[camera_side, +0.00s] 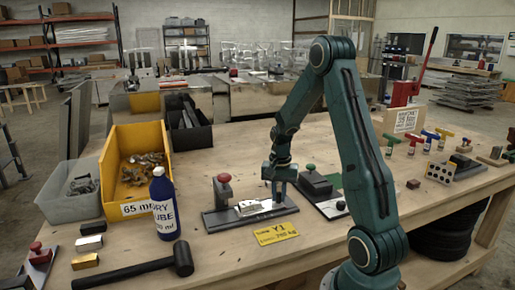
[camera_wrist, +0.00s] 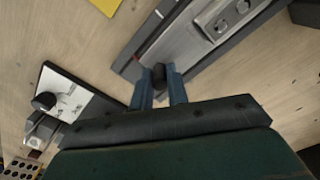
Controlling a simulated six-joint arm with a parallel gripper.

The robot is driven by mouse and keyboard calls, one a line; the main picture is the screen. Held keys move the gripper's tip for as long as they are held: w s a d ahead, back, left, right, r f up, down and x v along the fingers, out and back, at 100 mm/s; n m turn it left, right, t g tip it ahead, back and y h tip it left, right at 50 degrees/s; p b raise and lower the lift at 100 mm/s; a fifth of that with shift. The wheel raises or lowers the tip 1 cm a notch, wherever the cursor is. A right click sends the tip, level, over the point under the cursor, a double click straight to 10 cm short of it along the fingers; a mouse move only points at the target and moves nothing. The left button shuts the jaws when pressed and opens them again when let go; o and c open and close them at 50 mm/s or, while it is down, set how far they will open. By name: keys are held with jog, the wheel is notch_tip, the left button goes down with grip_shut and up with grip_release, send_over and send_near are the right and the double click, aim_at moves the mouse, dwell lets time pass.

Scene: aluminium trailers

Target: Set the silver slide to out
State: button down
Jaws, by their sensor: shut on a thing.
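The slide fixture has a long dark base (camera_side: 222,220) with a silver plate (camera_side: 250,208) on it, left of my gripper in the side view. In the wrist view its silver part (camera_wrist: 205,35) runs to the upper right along the dark rail, with a small red mark (camera_wrist: 137,57) at the rail's edge. My gripper (camera_side: 279,196) points down at the right end of the base. In the wrist view my gripper (camera_wrist: 160,88) is shut on a small black knob (camera_wrist: 158,73) between its fingers. The knob's lower part and its join to the slide are hidden.
A green-knobbed block (camera_side: 313,182) and a black-knobbed plate (camera_side: 341,206) are close on the right. A yellow card (camera_side: 276,234) lies in front. A blue bottle (camera_side: 162,205) stands left.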

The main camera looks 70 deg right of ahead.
jog(key=shift+s+d, duration=1.55)
jog(key=shift+d, duration=0.05)
jog(key=c, duration=1.4)
grip_release()
jog(key=shift+o, duration=0.2)
jog(key=shift+r, duration=0.1)
jog(key=shift+r, duration=0.2)
notch_tip(320, 180, up, 13)
jog(key=shift+r, duration=0.1)
